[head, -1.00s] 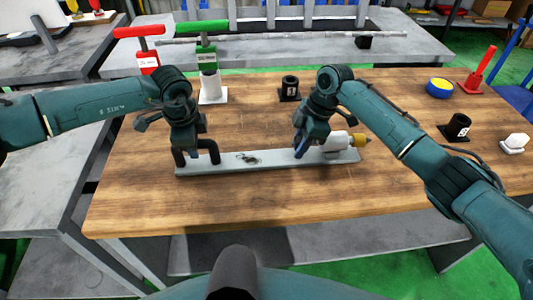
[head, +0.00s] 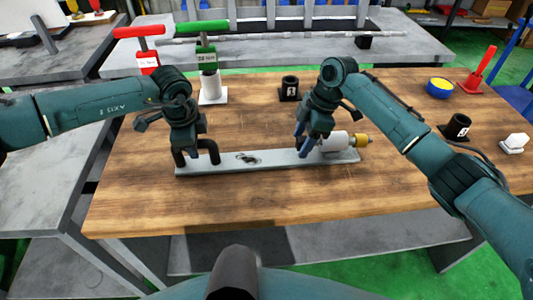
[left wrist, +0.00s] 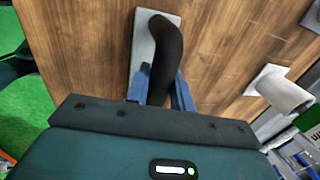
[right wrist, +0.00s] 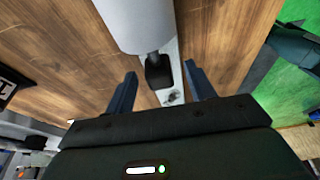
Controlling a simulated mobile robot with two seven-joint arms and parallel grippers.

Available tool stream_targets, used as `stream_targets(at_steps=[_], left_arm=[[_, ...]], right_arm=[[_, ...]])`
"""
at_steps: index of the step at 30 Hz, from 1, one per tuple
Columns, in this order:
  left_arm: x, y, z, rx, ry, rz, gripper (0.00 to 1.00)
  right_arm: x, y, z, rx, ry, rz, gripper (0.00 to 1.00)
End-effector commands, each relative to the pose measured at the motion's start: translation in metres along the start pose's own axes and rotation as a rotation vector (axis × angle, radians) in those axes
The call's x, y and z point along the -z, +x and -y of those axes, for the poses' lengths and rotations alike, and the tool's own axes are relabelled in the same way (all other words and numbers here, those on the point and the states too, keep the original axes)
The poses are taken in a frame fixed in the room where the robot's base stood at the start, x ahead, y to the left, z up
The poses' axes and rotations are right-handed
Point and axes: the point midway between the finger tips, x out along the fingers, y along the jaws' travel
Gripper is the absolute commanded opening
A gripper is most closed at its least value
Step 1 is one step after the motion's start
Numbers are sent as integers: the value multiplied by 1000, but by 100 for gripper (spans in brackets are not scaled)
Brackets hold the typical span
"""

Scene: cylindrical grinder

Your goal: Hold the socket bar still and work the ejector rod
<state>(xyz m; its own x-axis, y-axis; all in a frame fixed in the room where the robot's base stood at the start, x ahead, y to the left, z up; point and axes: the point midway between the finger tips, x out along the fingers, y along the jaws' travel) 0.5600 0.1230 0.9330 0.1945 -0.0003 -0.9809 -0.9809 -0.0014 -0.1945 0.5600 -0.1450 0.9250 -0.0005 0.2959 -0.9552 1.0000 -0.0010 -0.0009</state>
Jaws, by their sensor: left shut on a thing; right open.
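The grey socket bar (head: 285,160) lies on the wooden table. A black bent handle (head: 214,152) stands at its left end. A white cylinder (head: 334,143) with a yellow end (head: 361,141) lies along its right end. My left gripper (head: 193,157) is shut on the black handle, which shows between the fingers in the left wrist view (left wrist: 165,50). My right gripper (head: 303,152) is open at the cylinder's left end. In the right wrist view a black knob (right wrist: 158,72), apparently the ejector rod's end, sits between the parted fingers. The rest of the rod is hidden.
A green-handled tool in a white holder (head: 210,88) and a black holder (head: 289,88) stand behind the bar. A yellow-and-blue round pot (head: 439,88), another black holder (head: 457,127) and a white block (head: 514,143) are at the right. The table front is clear.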

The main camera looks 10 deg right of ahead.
Motion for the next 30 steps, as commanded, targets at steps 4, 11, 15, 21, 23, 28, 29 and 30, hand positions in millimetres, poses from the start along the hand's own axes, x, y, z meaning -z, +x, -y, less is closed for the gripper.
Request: stream_targets(at_steps=[4, 11, 15, 21, 23, 28, 29, 30], left_arm=[[-2, 0, 1, 1, -2, 5, 0], [-2, 0, 1, 1, -2, 5, 0], [-2, 0, 1, 1, -2, 5, 0], [-2, 0, 1, 1, -2, 5, 0], [-2, 0, 1, 1, -2, 5, 0], [-2, 0, 1, 1, -2, 5, 25], [-2, 0, 1, 1, -2, 4, 27], [-2, 0, 1, 1, -2, 4, 30]], right_arm=[[5, -16, 0, -2, -2, 0, 55], [12, -38, 0, -3, -2, -1, 55], [16, -50, 0, -2, -2, 0, 55], [18, -60, 0, -1, -1, 1, 55], [19, -60, 0, 0, -1, 1, 55], [19, -60, 0, 0, -1, 0, 55], [18, -60, 0, 0, -1, 0, 55], [18, -60, 0, 0, -1, 0, 55]])
